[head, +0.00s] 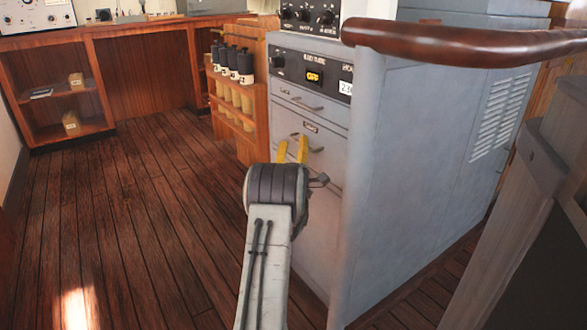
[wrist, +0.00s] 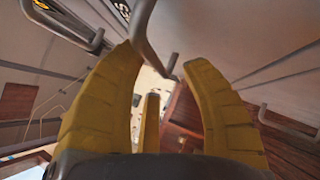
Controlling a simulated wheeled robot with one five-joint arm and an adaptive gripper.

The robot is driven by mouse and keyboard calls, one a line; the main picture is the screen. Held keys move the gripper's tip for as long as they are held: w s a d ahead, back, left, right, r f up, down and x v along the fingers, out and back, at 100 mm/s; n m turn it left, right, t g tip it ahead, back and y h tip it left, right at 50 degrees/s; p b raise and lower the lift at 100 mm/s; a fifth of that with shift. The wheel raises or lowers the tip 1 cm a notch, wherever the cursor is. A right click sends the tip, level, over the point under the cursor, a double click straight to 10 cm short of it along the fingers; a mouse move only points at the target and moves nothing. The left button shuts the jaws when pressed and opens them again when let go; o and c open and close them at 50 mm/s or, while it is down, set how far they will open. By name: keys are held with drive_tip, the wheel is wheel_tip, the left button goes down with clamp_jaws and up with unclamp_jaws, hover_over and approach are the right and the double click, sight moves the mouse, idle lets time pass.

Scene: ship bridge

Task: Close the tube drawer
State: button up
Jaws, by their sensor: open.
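A grey cabinet (head: 400,150) has a stack of drawers under its control panel. A top drawer (head: 285,97) and a labelled drawer below it (head: 325,137) show pull handles. The labels are too small to read, so I cannot tell which is the tube drawer. Both fronts look about flush, but my arm hides part of the lower fronts. My gripper (head: 292,148) is open, with yellow fingers in front of the lower drawer. In the wrist view its fingers (wrist: 163,72) spread apart around or beside a grey bar handle (wrist: 142,35); contact cannot be told.
A wooden rack with black bottles (head: 232,62) stands left of the cabinet. A brown handrail (head: 460,45) crosses the upper right. Wooden shelves (head: 60,100) stand at the back left. The plank floor (head: 140,220) to the left is clear.

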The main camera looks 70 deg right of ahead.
drive_tip(key=v, duration=0.9)
drive_tip(key=shift+a, duration=0.2)
drive_tip(key=shift+r, duration=0.1)
idle(0.4)
drive_tip(key=w+a+r+t+y+p, duration=0.3)
drive_tip(key=w+r+y+p, duration=0.1)
drive_tip(key=w+r+p, duration=0.6)
drive_tip(key=w+a+r+m+t+y+p, duration=0.1)
drive_tip(key=w+a+r+m+y+p, duration=0.1)
drive_tip(key=w+a+r+y+p, duration=0.6)
drive_tip(key=w+a+r+m+t+y+p, duration=0.1)
drive_tip(key=w+a+r+p, duration=0.4)
drive_tip(key=a, duration=0.8)
drive_tip(key=a+r+m+g+y+p, duration=0.15)
drive_tip(key=a+r+y+p, duration=0.35)
drive_tip(key=a, duration=0.7)
drive_tip(key=s+a+r+m+g+y+p, duration=0.1)
drive_tip(key=s+a+r+g+y+p, duration=0.1)
drive_tip(key=s+a+r+p, duration=0.3)
drive_tip(key=s+a+r+m+g+y+p, duration=0.1)
drive_tip(key=s+a+r+g+p, duration=0.3)
drive_tip(key=s+a+p, duration=0.5)
drive_tip(key=s+a+r+m, duration=0.1)
drive_tip(key=s+a, duration=0.4)
drive_tip(key=shift+s+y, duration=0.4)
